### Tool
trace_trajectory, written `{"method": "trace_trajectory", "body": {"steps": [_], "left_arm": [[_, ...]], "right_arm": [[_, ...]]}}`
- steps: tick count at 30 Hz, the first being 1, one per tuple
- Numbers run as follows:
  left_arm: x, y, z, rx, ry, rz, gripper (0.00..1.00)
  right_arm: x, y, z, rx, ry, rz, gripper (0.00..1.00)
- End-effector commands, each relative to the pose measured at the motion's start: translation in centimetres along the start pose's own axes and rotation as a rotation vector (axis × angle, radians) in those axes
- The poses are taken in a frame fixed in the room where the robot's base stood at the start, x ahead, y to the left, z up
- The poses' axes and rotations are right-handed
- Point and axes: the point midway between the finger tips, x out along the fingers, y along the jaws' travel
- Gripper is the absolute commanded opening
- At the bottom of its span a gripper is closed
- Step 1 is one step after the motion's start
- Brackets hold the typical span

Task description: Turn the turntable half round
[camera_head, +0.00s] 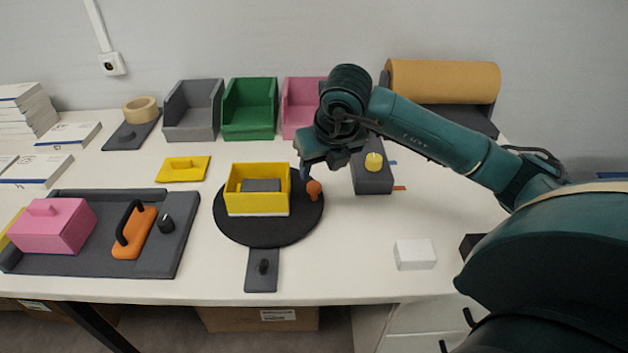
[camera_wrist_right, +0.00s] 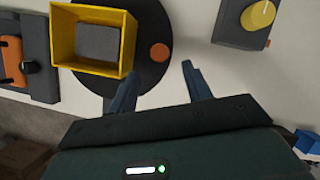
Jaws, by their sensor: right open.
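The black round turntable (camera_head: 240,238) lies on the white table and carries a yellow open box (camera_head: 258,204) with a grey block (camera_head: 262,185) inside. An orange knob (camera_head: 314,188) stands near the turntable's right edge. In the right wrist view the box (camera_wrist_right: 92,67) and the orange knob (camera_wrist_right: 159,52) show on the turntable (camera_wrist_right: 152,20). My right gripper (camera_head: 318,176) is close to the knob in the head view. In the wrist view its fingers (camera_wrist_right: 158,82) are spread and empty, with the knob beyond their tips. My left gripper is in neither view.
A grey block with a yellow knob (camera_head: 373,163) stands right of the turntable. A white box (camera_head: 414,254) lies nearer the front. A grey tray (camera_head: 160,263) holds a pink box and an orange handled block. Grey, green (camera_head: 250,105) and pink bins line the back.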

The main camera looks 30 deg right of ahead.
Motion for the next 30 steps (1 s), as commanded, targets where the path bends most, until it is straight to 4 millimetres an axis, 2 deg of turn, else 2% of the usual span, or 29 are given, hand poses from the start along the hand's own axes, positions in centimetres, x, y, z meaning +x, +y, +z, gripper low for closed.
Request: {"method": "trace_trajectory", "body": {"steps": [1, 6, 12, 23, 30], "left_arm": [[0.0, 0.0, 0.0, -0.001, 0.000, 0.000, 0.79], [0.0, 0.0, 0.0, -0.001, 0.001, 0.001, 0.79], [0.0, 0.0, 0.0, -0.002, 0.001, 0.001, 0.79], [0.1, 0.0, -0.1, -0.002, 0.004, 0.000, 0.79], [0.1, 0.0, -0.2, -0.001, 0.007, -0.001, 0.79]], "right_arm": [[1.2, 0.1, -0.1, 0.000, 0.005, 0.001, 0.49], [4.4, 0.1, -0.1, -0.001, 0.004, 0.002, 0.49], [6.5, 0.1, 0.0, -0.001, 0.001, 0.002, 0.49], [7.0, 0.1, 0.0, -0.002, 0.000, 0.003, 0.49], [7.0, 0.1, 0.0, -0.002, 0.000, 0.003, 0.31]]}}
